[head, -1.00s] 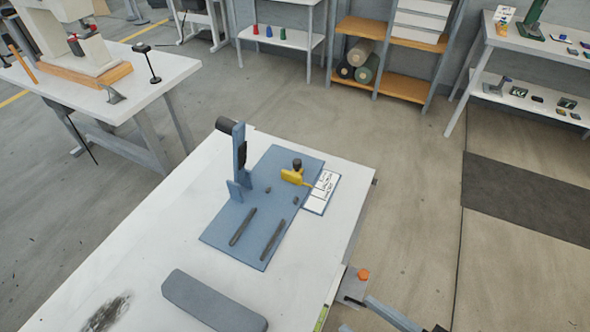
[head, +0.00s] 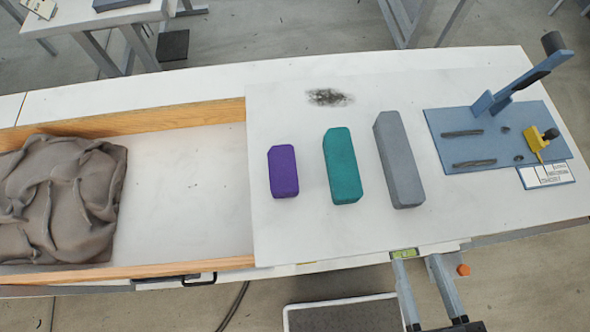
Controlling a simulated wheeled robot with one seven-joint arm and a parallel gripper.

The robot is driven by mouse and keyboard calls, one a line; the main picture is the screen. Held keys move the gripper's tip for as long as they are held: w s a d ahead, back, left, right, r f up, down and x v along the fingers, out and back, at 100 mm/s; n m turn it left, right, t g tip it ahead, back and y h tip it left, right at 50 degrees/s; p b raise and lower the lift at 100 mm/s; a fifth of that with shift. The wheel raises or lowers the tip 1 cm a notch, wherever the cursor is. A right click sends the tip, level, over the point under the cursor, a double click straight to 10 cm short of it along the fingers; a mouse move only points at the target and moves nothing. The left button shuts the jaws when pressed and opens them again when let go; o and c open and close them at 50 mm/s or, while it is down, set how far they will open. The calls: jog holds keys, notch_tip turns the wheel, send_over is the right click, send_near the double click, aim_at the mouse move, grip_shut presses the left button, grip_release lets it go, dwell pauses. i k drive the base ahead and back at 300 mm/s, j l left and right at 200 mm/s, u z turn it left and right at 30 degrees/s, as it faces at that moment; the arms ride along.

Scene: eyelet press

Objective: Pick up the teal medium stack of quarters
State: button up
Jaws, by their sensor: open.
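The teal medium stack of quarters (head: 342,166) is a rounded block lying on the white tabletop (head: 300,225). It is between a shorter purple block (head: 283,172) on its left and a longer grey block (head: 399,160) on its right, with gaps on both sides. Nothing covers the teal block. My gripper is not in view.
A blue eyelet press (head: 512,120) with a yellow part stands at the right of the table. A wood-edged tray (head: 185,120) on the left holds a crumpled brown cloth (head: 62,195). A dark smudge (head: 328,97) marks the table behind the blocks.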

aim_at(343, 172)
jog(key=u, duration=0.6)
jog(key=k+l+u, duration=0.15)
jog(key=u, duration=0.2)
jog(key=k+l+u, duration=0.15)
jog(key=l+u, duration=0.25)
jog(key=k+u, duration=0.15)
jog(key=u, duration=0.2)
jog(key=k+l, duration=0.1)
